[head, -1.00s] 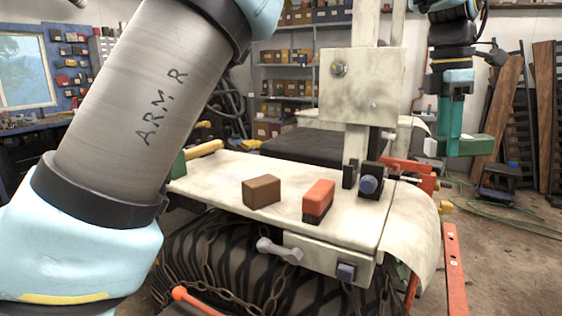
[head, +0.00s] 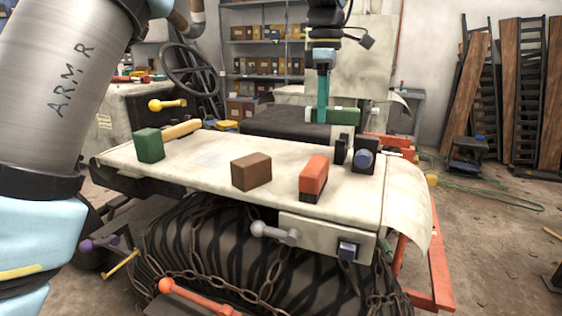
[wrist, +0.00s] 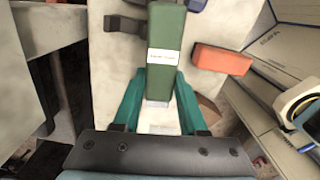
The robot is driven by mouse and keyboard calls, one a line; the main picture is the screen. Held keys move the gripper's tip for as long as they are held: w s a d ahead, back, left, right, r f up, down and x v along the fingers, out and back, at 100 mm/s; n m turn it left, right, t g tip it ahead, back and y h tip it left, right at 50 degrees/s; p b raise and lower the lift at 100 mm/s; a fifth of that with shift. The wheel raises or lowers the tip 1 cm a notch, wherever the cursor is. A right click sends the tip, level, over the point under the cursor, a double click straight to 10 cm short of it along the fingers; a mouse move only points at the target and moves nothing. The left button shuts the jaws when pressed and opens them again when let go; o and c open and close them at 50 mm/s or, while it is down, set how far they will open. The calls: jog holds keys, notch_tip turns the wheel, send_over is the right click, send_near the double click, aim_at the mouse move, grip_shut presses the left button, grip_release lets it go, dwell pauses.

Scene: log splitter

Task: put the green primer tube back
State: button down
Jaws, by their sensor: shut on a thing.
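My gripper (head: 321,95) is shut on the green primer tube (wrist: 166,35), which has a white label. In the wrist view the teal fingers (wrist: 157,100) close around its lower, pale end. In the head view the tube (head: 345,116) lies roughly level across the fingers, in front of the shelves and beyond the pale work plate (head: 210,165). Whether it touches anything beneath is hidden. A separate green block (head: 148,145) stands at the plate's left end.
A brown block (head: 251,172) and an orange-and-black block (head: 313,178) stand on the plate. Black clamp-like parts with a blue knob (head: 363,159) stand right of them. An orange block (wrist: 222,59) is right of the tube in the wrist view. Bare plate lies left of the brown block.

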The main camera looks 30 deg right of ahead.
aim_at(307, 109)
jog(key=shift+w+a+f, duration=0.2)
jog(key=shift+w+a, duration=0.25)
jog(key=shift+w, duration=0.4)
jog(key=shift+w+a+f, duration=0.2)
jog(key=shift+w+a, duration=0.2)
jog(key=shift+w, duration=0.4)
jog(key=shift+f+p, duration=1.25)
jog(key=shift+f, duration=3.55)
jog(key=shift+f, duration=0.2)
jog(key=shift+c, duration=2.2)
grip_release()
jog(key=shift+f+b, duration=0.15)
jog(key=shift+b, duration=0.4)
notch_tip(307, 109, up, 11)
jog(key=b, duration=0.2)
jog(key=shift+w+a, duration=0.15)
jog(key=shift+w, duration=0.1)
